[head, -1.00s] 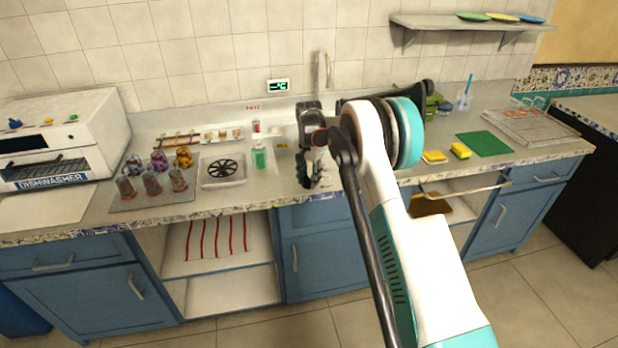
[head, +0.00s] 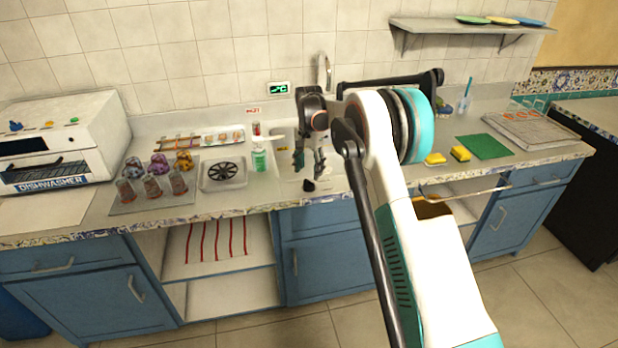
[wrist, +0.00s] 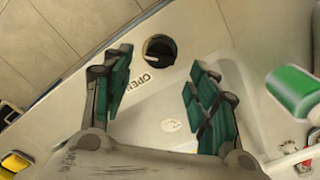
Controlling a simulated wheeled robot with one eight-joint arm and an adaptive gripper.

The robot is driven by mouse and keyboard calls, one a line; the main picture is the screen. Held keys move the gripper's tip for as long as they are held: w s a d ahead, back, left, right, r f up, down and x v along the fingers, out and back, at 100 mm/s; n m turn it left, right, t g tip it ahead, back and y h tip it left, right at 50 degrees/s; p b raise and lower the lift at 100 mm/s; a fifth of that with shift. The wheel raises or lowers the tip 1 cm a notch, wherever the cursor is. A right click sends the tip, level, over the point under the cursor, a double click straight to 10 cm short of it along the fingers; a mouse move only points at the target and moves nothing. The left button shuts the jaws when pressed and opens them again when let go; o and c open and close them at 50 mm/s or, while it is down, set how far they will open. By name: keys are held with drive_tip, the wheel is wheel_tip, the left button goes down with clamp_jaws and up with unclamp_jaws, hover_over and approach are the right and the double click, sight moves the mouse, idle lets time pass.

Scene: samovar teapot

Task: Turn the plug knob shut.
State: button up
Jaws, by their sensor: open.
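The plug knob (wrist: 160,49) is a round black knob on the sink's front rim in the wrist view. Beside it the word OPEN is printed on the rim. In the head view the knob (head: 309,186) is a small dark shape at the front of the sink. The white sink basin (wrist: 150,105) has a round drain (wrist: 170,125) at its bottom. My gripper (wrist: 161,68) is open and empty, with green-padded fingers spread apart and the knob showing between and beyond their tips. In the head view my gripper (head: 310,163) hangs above the knob, apart from it.
A green bottle (head: 260,159) stands left of the sink; it also shows in the wrist view (wrist: 298,90). A faucet (head: 324,72) rises behind. Yellow sponges (head: 460,153) lie right. Cups stand on a tray (head: 126,206) at the left. The front counter edge is clear.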

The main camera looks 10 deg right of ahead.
wheel_tip(320, 180, up, 6)
drive_tip(key=shift+r, duration=0.2)
idle(0.3)
drive_tip(key=s+r+n+t, duration=0.3)
drive_tip(key=s+r+n, duration=0.1)
drive_tip(key=s+r, duration=1.5)
drive_tip(key=s+f+n+t, duration=0.2)
drive_tip(key=s+f, duration=0.1)
drive_tip(key=s, duration=1.1)
drive_tip(key=s+f+n+t, duration=0.2)
drive_tip(key=s+f+n, duration=0.1)
drive_tip(key=s, duration=1.1)
drive_tip(key=shift+s+f, duration=0.15)
drive_tip(key=shift+f, duration=0.55)
